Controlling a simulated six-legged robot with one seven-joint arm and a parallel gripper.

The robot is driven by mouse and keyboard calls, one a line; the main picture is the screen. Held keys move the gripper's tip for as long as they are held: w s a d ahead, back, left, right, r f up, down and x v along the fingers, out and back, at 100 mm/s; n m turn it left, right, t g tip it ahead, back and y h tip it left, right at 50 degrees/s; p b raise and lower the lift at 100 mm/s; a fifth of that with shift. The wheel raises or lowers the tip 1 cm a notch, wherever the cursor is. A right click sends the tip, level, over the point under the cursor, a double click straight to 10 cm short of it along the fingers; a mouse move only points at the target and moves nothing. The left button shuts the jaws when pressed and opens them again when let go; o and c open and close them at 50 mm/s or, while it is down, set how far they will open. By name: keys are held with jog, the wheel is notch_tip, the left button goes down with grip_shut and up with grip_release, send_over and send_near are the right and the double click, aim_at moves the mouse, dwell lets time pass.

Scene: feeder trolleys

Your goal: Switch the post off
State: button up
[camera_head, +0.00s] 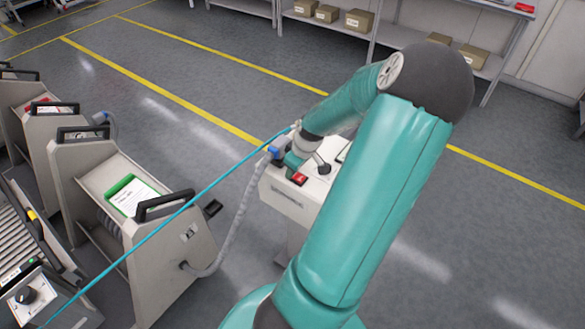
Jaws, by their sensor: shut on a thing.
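The post (290,204) is a pale box on a stand, right of the trolleys. Its top bears a red switch (298,179) in a dark frame and a black knob (323,169). A blue plug (275,152) sits at its left edge with a grey cable. My gripper (292,163) is low over the post's top, shut on the red switch as far as I can see. My wrist and forearm partly hide the fingertips and the top. The switch's on or off position is too small to read.
Feeder trolleys (165,222) with black handles stand at the left. The grey cable (232,228) hangs between a trolley and the post. A thin teal line (150,236) crosses from lower left to my wrist. Shelves with boxes (360,19) stand behind. The floor behind the post is clear.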

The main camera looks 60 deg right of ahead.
jog(key=shift+s+a+t, duration=0.1)
jog(key=shift+s+t, duration=0.05)
jog(key=shift+t, duration=0.35)
jog(key=shift+o, duration=0.2)
jog(key=shift+c, duration=0.2)
jog(key=o, duration=1)
jog(key=shift+r, duration=0.1)
jog(key=v, duration=1.3)
jog(key=shift+s+r, duration=0.2)
jog(key=shift+r, duration=0.1)
